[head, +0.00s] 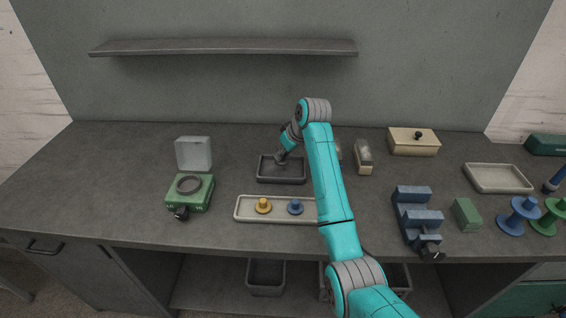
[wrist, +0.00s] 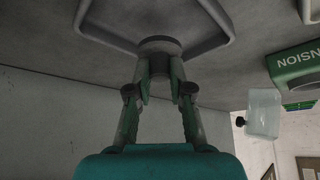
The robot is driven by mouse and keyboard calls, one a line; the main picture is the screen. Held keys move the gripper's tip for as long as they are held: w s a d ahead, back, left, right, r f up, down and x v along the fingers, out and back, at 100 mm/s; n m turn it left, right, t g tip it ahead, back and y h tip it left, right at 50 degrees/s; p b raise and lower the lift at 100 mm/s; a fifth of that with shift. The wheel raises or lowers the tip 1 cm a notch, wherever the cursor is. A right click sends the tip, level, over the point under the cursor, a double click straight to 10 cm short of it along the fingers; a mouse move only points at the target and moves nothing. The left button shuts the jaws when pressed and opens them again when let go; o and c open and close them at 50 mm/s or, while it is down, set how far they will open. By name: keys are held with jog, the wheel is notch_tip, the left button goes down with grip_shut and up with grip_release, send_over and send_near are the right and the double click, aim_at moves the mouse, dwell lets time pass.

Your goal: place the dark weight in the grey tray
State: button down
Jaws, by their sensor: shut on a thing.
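My gripper (wrist: 160,68) points down at the grey tray (head: 281,181) and is shut on the dark weight (wrist: 160,43), a round dark disc between the fingertips. The tray's rim also shows in the wrist view (wrist: 104,41). In the head view my gripper (head: 282,156) is over the left-middle part of the tray. The weight is small and dark there and hard to separate from the fingers. I cannot tell whether it touches the tray floor.
A pale tray (head: 275,218) with a yellow and a blue knobbed piece lies in front. A green device (head: 197,194) with a raised clear lid stands left. A cream box (head: 413,142) and a blue stepped block (head: 414,221) stand right. The bench's back left is clear.

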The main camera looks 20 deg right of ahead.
aim_at(284, 161)
jog(key=shift+f, duration=1.8)
jog(key=shift+f, duration=0.1)
jog(key=c, duration=1.1)
grip_release()
jog(key=shift+o, duration=0.2)
jog(key=v, duration=1.2)
jog(key=shift+a, duration=0.1)
